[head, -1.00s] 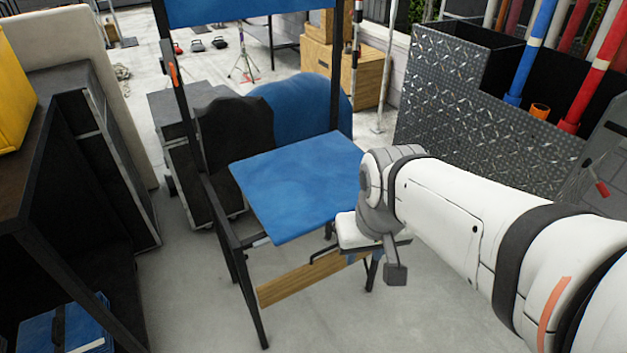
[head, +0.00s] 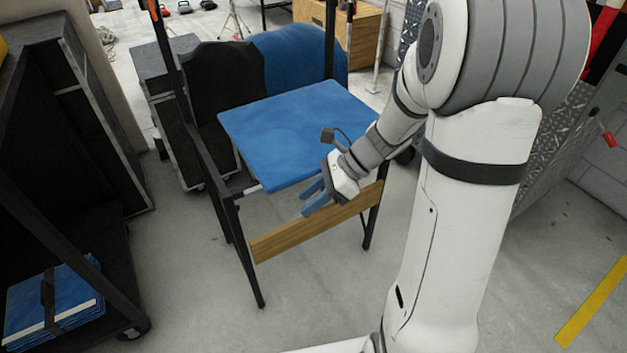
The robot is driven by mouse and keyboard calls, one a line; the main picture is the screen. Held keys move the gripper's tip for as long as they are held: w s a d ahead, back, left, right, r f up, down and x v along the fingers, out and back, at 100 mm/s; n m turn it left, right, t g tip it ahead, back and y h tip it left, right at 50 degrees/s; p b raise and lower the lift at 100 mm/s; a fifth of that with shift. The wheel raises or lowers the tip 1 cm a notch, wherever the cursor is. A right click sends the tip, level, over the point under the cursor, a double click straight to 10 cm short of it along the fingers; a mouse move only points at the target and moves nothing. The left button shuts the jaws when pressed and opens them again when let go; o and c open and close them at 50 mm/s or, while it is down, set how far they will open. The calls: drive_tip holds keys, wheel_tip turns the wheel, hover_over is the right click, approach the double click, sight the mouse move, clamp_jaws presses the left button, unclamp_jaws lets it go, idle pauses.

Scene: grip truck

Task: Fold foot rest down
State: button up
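A tall folding chair with a black frame and a blue fabric seat (head: 290,130) stands in front of me. Its wooden foot rest (head: 290,235) is a flat board hanging below the seat between the front legs, its broad face toward me. My gripper (head: 312,198) is just in front of the seat's front edge, above the board's upper edge. Its blue fingers point down and left and look spread apart, with nothing seen between them. I cannot tell whether the fingers touch the board.
A dark cart (head: 120,290) with folded blue cloth (head: 55,305) stands at the left. Black cases (head: 75,100) are behind it. A diamond-plate box (head: 545,150) is at the right, partly behind my arm. The grey floor before the chair is clear.

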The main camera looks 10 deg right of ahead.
drive_tip(key=w+d+f+m+t+y+b, duration=0.1)
drive_tip(key=w+f+m+t+y+b, duration=0.1)
drive_tip(key=w+f+m, duration=0.4)
drive_tip(key=m+t+b, duration=0.7)
drive_tip(key=m+t, duration=0.3)
drive_tip(key=m, duration=1.1)
hover_over(322, 216)
drive_tip(key=w, duration=0.1)
wheel_tip(322, 216, down, 23)
drive_tip(key=shift+f, duration=0.1)
clamp_jaws()
